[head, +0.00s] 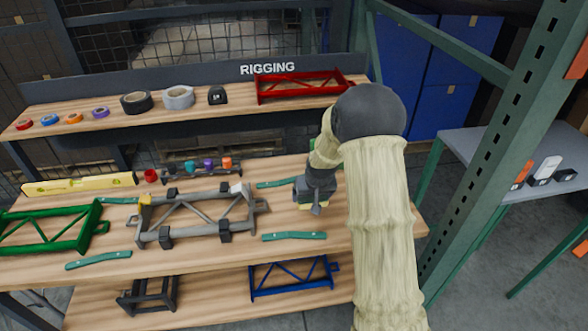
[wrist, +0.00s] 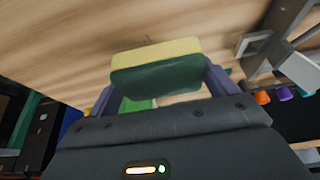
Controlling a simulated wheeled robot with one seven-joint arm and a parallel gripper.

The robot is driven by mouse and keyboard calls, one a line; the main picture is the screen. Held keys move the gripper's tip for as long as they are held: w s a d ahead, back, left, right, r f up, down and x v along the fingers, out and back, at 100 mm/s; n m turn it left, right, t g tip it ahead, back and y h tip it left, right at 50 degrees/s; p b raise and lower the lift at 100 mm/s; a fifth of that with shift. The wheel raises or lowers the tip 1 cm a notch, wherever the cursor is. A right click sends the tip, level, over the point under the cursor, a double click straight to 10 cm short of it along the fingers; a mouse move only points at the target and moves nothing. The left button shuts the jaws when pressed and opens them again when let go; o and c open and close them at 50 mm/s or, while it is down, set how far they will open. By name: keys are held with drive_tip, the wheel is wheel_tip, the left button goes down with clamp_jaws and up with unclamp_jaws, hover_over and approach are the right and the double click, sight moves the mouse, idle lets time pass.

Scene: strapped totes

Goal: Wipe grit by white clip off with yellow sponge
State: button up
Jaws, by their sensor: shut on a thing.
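My gripper (head: 311,203) is low over the right part of the workbench, right of the grey frame. It is shut on the yellow sponge (head: 303,207). In the wrist view the sponge (wrist: 157,50) sits between the fingers, its dark green layer towards me and its yellow layer beyond. I cannot tell whether it touches the wood. The white clip (head: 237,188) is on the grey frame's (head: 190,222) back right corner; a white piece (wrist: 302,70) at the right of the wrist view looks like it. I cannot make out grit clearly; a faint dark mark shows beside the sponge.
A yellow clip (head: 145,199) is on the frame's left corner. Green strips (head: 294,236) lie around the frame. A green frame (head: 48,232) and yellow level (head: 80,184) are at left; coloured cups (head: 209,164) stand behind. A green post (head: 500,150) rises at right.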

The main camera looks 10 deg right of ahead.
drive_tip(key=shift+s+d, duration=0.1)
drive_tip(key=shift+d, duration=0.1)
drive_tip(key=shift+a, duration=0.1)
drive_tip(key=shift+s+a+f, duration=0.1)
drive_tip(key=shift+s, duration=0.1)
drive_tip(key=s+f, duration=0.1)
drive_tip(key=s, duration=0.2)
drive_tip(key=s+f, duration=0.2)
drive_tip(key=s, duration=0.1)
drive_tip(key=s+f, duration=0.1)
drive_tip(key=s, duration=0.2)
drive_tip(key=shift+s+a+f, duration=0.3)
drive_tip(key=shift+s+f, duration=0.05)
drive_tip(key=shift+s+d, duration=0.1)
drive_tip(key=shift+d, duration=0.15)
